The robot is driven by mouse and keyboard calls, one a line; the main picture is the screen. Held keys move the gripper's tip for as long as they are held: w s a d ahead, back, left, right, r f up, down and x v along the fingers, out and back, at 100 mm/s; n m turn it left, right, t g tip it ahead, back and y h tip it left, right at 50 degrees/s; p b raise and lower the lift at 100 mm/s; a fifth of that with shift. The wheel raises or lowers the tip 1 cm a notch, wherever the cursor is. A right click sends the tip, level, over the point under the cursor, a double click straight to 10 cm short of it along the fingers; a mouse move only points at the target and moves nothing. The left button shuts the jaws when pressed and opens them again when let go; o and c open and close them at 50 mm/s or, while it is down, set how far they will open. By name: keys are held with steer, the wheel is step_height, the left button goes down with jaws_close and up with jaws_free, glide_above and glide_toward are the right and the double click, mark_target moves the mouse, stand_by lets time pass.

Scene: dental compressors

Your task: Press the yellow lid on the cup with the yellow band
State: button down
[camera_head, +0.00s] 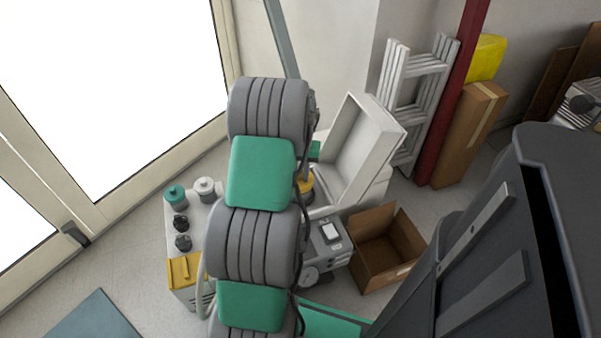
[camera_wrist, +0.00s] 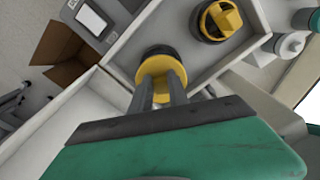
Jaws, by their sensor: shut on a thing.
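My gripper (camera_wrist: 161,98) is shut on a yellow round piece (camera_wrist: 160,66), which looks like the yellow lid, near the middle of the wrist view. A dark round edge shows just beyond it; I cannot tell whether this is a cup under the lid or whether they touch. Another dark round piece with a yellow ring and yellow bar (camera_wrist: 222,18) stands in the grey tray (camera_wrist: 207,72), toward the upper right. In the head view a yellow and dark piece (camera_head: 305,187) shows partly behind my arm. My fingertips are hidden there.
A white open case (camera_head: 365,150) adjoins the tray. A grey device with a screen (camera_head: 325,243) and an open cardboard box (camera_head: 385,247) stand in front. Jars with teal (camera_head: 175,195) and grey (camera_head: 205,188) lids stand left of my arm. A ladder (camera_head: 418,95) leans behind.

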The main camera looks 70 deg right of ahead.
steer(key=c, duration=0.7)
jaws_free()
steer(key=shift+r+p, duration=2.7)
steer(key=shift+r, duration=0.8)
steer(key=shift+c, duration=0.3)
jaws_close()
steer(key=shift+f, duration=0.15)
